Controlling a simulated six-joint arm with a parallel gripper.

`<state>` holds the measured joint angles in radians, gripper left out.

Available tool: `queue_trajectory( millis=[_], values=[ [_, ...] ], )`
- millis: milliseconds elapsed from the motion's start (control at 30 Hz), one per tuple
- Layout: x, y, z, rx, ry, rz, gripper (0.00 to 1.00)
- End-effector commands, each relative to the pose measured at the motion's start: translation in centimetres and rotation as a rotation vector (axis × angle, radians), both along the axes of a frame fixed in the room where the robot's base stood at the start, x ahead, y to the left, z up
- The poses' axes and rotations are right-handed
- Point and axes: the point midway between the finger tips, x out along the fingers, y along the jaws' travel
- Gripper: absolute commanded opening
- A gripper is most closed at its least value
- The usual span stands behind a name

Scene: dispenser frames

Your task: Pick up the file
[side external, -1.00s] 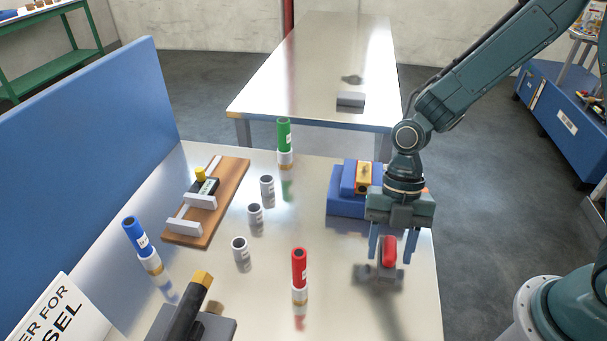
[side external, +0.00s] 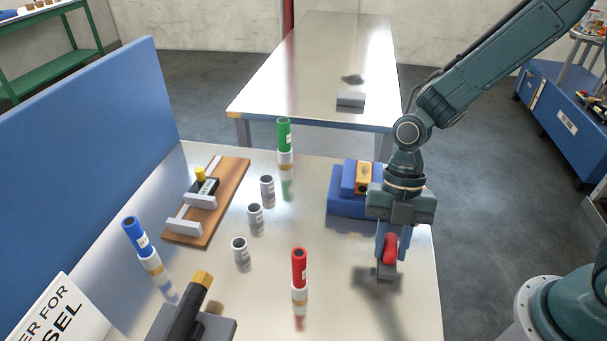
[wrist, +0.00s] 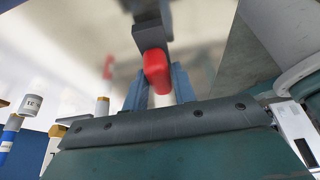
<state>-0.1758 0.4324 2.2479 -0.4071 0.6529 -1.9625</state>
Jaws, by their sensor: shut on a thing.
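The file appears as a red, rounded handle (side external: 390,249) with a dark grey end (side external: 386,272), at the right front of the table. My gripper (side external: 391,258) points down over it, with its fingers closed against the sides of the red part. In the wrist view, the red handle (wrist: 156,70) sits between the two blue-grey fingers of my gripper (wrist: 159,87). The dark grey part (wrist: 149,28) extends beyond it toward the top edge. A dark shadow lies below; I cannot tell whether the file touches the table.
A blue stepped block (side external: 346,206) with an orange piece stands just behind my gripper. Red (side external: 299,268), green (side external: 284,134) and blue (side external: 134,236) tubes and several grey cups stand to the left. A wooden board (side external: 229,190) lies further left. The table's right edge is close.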

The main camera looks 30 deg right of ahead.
Motion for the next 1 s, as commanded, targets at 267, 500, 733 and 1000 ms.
queue_trajectory(
  millis=[267, 500, 733, 1000],
  values=[
    [0.1, 0.0, 3.1, 0.002, -0.006, 0.0, 0.0],
    [0.1, 0.0, 8.0, 0.001, -0.01, 0.0, 0.0],
    [0.1, 0.0, 13.5, 0.0, -0.009, 0.0, 0.0],
    [0.1, 0.0, 17.5, 0.001, -0.002, -0.001, 0.0]
  ],
)
